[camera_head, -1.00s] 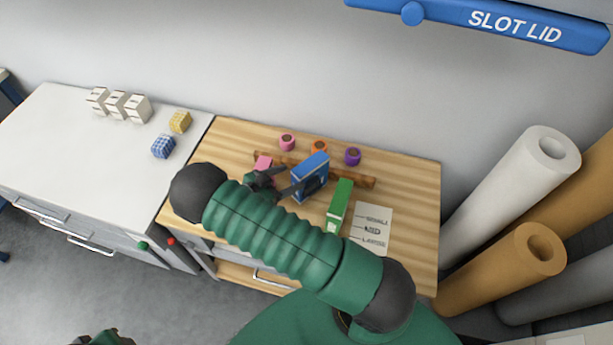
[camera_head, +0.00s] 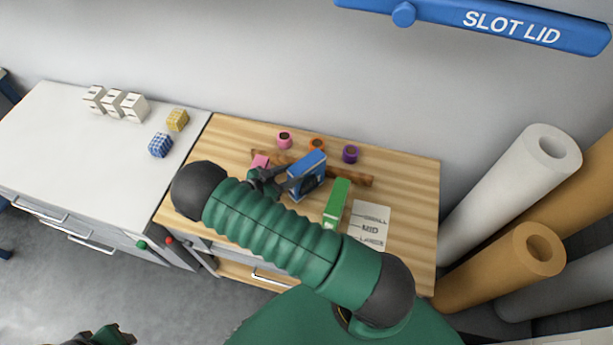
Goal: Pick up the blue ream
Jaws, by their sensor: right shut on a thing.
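The blue ream (camera_head: 308,166) is an upright box-like block on the wooden worktop, in front of a brown wooden rail. My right gripper (camera_head: 302,184) reaches it from the left, with its dark fingers shut on it. I cannot tell whether its base touches the worktop. A green ream (camera_head: 337,203) stands to its right, and a pink one (camera_head: 260,161) shows partly behind the gripper at the left. Part of my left gripper (camera_head: 104,338) shows at the bottom left edge; its fingers are not clear.
A card (camera_head: 370,226) with size words lies right of the green ream. Pink, orange and purple rolls (camera_head: 351,154) stand behind the rail (camera_head: 362,180). White, blue and yellow blocks (camera_head: 177,120) sit on the white counter (camera_head: 75,155). Large paper rolls (camera_head: 520,180) lean at the right.

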